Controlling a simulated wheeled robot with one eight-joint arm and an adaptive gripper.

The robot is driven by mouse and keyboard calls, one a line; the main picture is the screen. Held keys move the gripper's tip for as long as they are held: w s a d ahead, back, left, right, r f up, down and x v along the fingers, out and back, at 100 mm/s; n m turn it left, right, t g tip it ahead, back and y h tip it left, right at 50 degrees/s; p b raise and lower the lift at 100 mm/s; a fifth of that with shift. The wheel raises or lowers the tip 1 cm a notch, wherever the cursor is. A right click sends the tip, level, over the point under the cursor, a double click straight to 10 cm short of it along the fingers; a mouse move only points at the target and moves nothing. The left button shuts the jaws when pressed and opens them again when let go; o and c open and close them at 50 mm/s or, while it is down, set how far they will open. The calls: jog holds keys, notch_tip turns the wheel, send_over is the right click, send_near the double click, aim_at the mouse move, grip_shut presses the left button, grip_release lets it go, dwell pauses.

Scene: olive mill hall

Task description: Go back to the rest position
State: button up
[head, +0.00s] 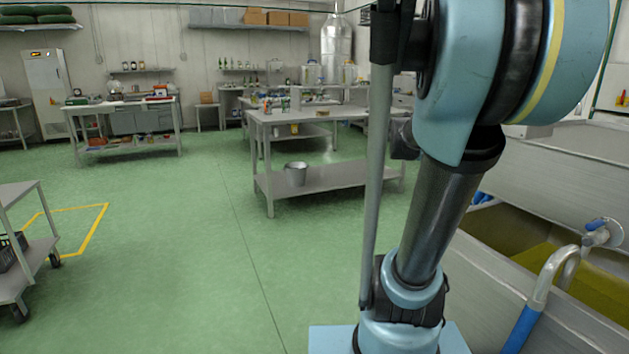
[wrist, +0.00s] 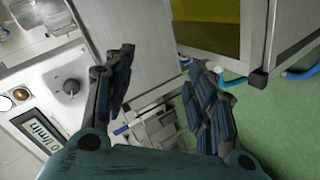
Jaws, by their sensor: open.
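My gripper (wrist: 162,90) shows in the wrist view with its two dark ribbed fingers spread apart. It is open, and nothing shows between the fingers but the steel equipment and floor beyond. In the head view my arm rises through the right half of the picture, and my gripper cannot be made out there.
A steel tank (head: 497,245) with yellow-green liquid and a blue-handled pipe (head: 537,300) stands close on the right. A worktable (head: 315,178) with a bucket (head: 296,174) is ahead. A trolley (head: 28,265) is at left. Green floor between is clear. The wrist view shows a panel with a display (wrist: 42,132).

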jog(key=s+a+f+g+y, duration=0.1)
jog(key=s+a+f+y, duration=0.4)
jog(key=a, duration=0.8)
jog(key=s+a+f+n+g+y, duration=0.1)
jog(key=s+a+f+y, duration=0.5)
jog(key=s+a+f, duration=0.6)
notch_tip(320, 180, down, 4)
jog(key=shift+s+a+f+g+y, duration=0.2)
jog(key=shift+s+a+g+y, duration=0.1)
jog(key=shift+a+g, duration=0.1)
